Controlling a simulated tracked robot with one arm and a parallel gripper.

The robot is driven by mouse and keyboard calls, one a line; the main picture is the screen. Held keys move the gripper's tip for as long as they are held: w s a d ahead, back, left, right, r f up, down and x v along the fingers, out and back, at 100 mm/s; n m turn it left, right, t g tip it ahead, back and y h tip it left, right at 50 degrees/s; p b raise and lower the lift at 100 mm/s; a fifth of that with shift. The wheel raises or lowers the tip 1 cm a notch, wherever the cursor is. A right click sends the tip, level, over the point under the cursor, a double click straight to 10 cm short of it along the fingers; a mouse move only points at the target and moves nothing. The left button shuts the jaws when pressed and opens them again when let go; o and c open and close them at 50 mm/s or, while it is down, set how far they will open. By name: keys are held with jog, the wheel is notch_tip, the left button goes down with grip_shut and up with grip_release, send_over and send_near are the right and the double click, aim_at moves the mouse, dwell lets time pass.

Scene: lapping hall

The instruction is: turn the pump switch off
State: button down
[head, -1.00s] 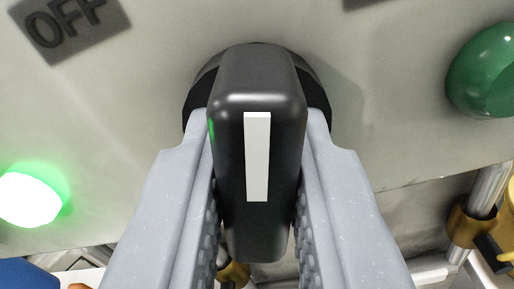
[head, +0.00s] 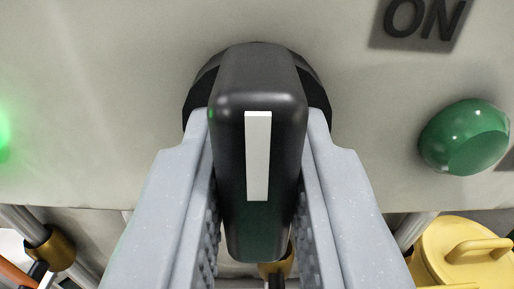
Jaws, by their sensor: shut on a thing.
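The pump switch is a black rotary knob (head: 228,150) with a white stripe down its front, on a round black base against a pale panel. In the head view it stands at the centre, its stripe upright in the picture and roughly square to the panel's lower edge. My gripper (head: 258,215) is shut on the knob, one grey finger against each side. An ON label (head: 422,20) is on the panel at upper right, cut by the top edge. The OFF label is out of view.
A dark green, unlit dome (head: 464,137) sits on the panel at right. A lit green lamp (head: 3,134) barely shows at the left edge. Below the panel's edge are metal pipes with brass fittings (head: 48,246) and a yellow lidded container (head: 465,255).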

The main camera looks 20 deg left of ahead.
jog(key=shift+f, duration=0.1)
jog(key=c, duration=1.4)
grip_release()
jog(key=shift+o, duration=0.2)
jog(key=shift+s, duration=0.15)
jog(key=v, duration=1.3)
jog(key=shift+s, duration=0.25)
jog(key=s+d+r+m+g+h, duration=0.1)
jog(key=s+d+r, duration=0.3)
jog(key=d+r, duration=0.4)
jog(key=s+d+r+m+g+h, duration=0.1)
jog(key=s+d+r+h, duration=0.3)
jog(key=r, duration=1.2)
jog(key=s+d+m, duration=0.1)
jog(key=d, duration=0.3)
jog(key=shift+d, duration=0.2)
